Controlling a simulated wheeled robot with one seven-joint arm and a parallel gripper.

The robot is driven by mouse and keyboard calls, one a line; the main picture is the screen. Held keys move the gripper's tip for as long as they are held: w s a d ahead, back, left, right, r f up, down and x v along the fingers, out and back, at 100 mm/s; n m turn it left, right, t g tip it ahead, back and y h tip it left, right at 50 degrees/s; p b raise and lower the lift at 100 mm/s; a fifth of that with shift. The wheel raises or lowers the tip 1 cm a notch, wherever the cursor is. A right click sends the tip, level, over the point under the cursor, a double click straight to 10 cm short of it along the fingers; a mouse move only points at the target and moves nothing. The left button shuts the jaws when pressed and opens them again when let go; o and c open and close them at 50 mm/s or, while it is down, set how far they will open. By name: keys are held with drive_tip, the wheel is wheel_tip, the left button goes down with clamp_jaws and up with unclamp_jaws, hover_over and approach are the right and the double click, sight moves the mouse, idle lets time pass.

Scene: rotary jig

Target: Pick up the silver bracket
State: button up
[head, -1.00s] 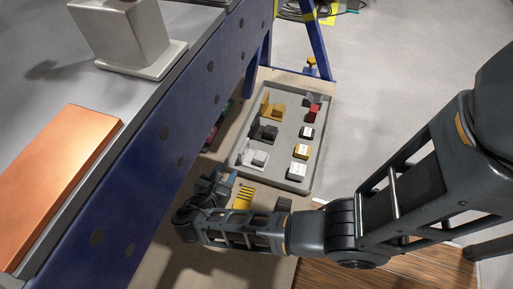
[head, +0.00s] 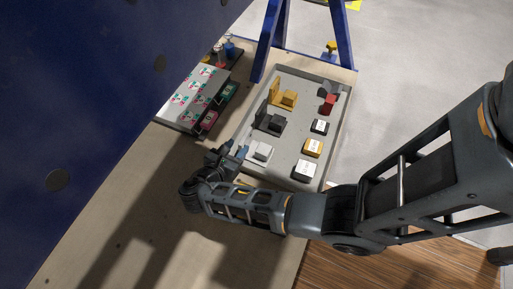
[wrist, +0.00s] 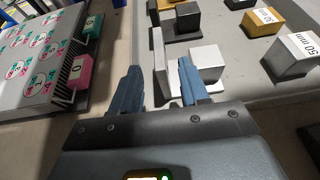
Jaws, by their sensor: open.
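The silver bracket (head: 262,151) stands in the near left corner of a grey tray, an upright plate with a block beside it. In the wrist view the silver bracket (wrist: 206,64) is just ahead of my fingers. Its upright plate shows between the two fingertips, and its block lies beyond the right finger. My gripper (wrist: 160,66) is open and empty, with blue-grey fingers. In the head view my gripper (head: 238,151) is at the tray's left edge, close beside the bracket and partly hiding it. I cannot tell whether a finger touches it.
The grey tray (head: 290,150) also holds a black bracket (head: 269,121), a yellow bracket (head: 285,97), a red part (head: 328,103) and labelled blocks (head: 306,170). A panel with round stickers (head: 193,97) lies left. A blue frame leg (head: 270,40) stands behind.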

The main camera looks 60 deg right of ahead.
sight(242, 141)
drive_tip(key=x, duration=0.2)
drive_tip(key=b+x, duration=0.1)
drive_tip(key=x, duration=0.1)
drive_tip(key=b+x, duration=0.1)
drive_tip(key=x, duration=0.1)
drive_tip(key=shift+d+r, duration=0.2)
drive_tip(key=shift+d, duration=0.15)
drive_tip(key=shift+c, duration=0.3)
clamp_jaws()
